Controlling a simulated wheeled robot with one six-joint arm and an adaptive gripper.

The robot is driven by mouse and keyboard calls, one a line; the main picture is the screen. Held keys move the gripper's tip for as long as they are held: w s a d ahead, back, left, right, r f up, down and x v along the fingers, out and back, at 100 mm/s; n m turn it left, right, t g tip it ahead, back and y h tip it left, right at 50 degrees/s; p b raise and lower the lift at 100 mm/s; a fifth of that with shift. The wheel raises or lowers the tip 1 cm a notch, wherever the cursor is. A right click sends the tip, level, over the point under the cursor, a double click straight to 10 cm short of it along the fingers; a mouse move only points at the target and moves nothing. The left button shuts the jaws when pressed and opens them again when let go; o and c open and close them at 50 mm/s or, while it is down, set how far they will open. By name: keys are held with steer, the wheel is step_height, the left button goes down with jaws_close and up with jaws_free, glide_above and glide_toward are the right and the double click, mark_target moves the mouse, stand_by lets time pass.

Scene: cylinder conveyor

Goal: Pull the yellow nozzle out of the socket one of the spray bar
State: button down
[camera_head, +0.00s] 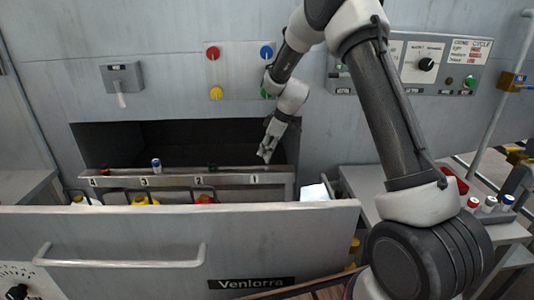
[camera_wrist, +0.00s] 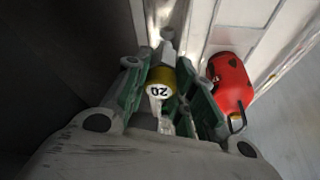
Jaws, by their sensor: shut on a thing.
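My gripper (camera_head: 265,156) is at the right end of the spray bar (camera_head: 225,180), above the label 1. In the wrist view, my gripper (camera_wrist: 172,95) is shut on the yellow nozzle (camera_wrist: 161,82), which has a white end cap with black marks. The nozzle sits between the two green-padded fingers. In the head view, the nozzle is hidden by the gripper. I cannot tell whether its base is in socket one or clear of it. A blue-and-white nozzle (camera_head: 156,165) stands upright on the bar near the label 3.
An open drawer front (camera_head: 310,225) stands before the bar. Inside are red (camera_head: 204,199) and yellow (camera_head: 140,200) containers; a red one (camera_wrist: 230,84) is close right of the fingers. Red (camera_head: 472,203) and blue-topped (camera_head: 507,201) nozzles stand on the right side table.

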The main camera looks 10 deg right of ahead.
steer(key=shift+r, duration=3.05)
